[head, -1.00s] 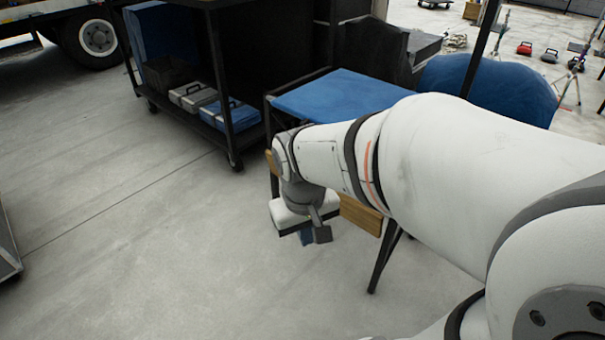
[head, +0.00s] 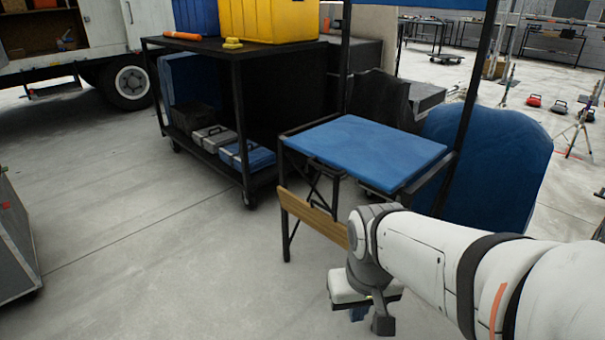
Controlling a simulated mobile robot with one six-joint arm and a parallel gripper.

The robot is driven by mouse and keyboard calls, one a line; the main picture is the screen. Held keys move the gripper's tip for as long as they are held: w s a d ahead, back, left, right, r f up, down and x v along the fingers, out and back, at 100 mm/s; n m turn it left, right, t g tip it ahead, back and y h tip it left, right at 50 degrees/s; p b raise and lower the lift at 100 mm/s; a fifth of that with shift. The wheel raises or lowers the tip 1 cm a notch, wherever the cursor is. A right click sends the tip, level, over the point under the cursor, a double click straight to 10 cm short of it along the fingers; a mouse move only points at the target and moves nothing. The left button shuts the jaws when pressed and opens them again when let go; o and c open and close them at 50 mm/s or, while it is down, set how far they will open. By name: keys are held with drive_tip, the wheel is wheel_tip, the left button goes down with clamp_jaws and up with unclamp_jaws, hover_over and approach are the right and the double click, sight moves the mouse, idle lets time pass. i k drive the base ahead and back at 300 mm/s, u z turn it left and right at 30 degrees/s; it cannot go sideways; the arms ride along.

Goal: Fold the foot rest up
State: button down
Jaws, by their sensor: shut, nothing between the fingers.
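The foot rest (head: 312,216) is a wooden board across the front of a tall folding chair with a blue seat (head: 370,150) and black frame. Its broad face shows, and it looks upright against the front legs. Its right end is hidden behind my arm. My gripper (head: 367,314) is low in front of the chair, below and to the right of the visible board. It is shut and empty, and looks apart from the board, though the gap in depth is hard to judge.
A black cart (head: 238,120) with cases stands behind left of the chair. A blue rounded object (head: 490,165) is at its right. A grey case (head: 15,240) stands at the left edge. The concrete floor between is clear.

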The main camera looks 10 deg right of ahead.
sight(331, 228)
drive_tip(key=z, duration=0.2)
drive_tip(key=i, duration=0.9)
drive_tip(key=u, duration=1.25)
